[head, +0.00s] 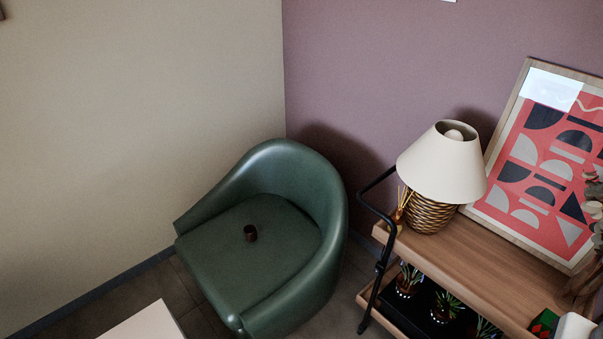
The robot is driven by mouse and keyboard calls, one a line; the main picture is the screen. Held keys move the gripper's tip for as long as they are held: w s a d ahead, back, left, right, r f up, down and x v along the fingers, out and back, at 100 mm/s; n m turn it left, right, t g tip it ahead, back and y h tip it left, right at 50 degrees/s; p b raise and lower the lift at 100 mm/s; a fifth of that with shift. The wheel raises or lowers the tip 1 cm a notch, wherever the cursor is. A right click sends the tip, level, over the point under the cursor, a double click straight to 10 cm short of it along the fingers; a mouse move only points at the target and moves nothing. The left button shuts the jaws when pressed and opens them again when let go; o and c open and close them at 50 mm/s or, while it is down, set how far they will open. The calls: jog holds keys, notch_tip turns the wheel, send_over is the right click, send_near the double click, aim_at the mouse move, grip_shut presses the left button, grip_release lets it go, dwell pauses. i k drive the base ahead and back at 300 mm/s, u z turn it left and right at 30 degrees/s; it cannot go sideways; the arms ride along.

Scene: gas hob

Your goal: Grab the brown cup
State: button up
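A small dark brown cup (250,233) stands on the seat of a green armchair (215,262), a little right of the seat's middle. The cup looks upright and nothing covers it. My gripper is not in view in the head view.
The armchair's curved back and arms wrap the seat's far and right sides. To the right stands a wooden cart (480,255) with a black frame, bearing a lamp (441,165) and a framed picture (540,165). A pale surface's corner (145,322) shows at the bottom left.

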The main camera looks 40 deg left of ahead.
aim_at(250, 231)
jog(key=u, duration=2.2)
jog(key=i, duration=0.55)
jog(key=u, duration=0.05)
jog(key=k, duration=0.6)
jog(key=z, duration=1.25)
jog(key=i, duration=0.7)
jog(key=z, duration=0.05)
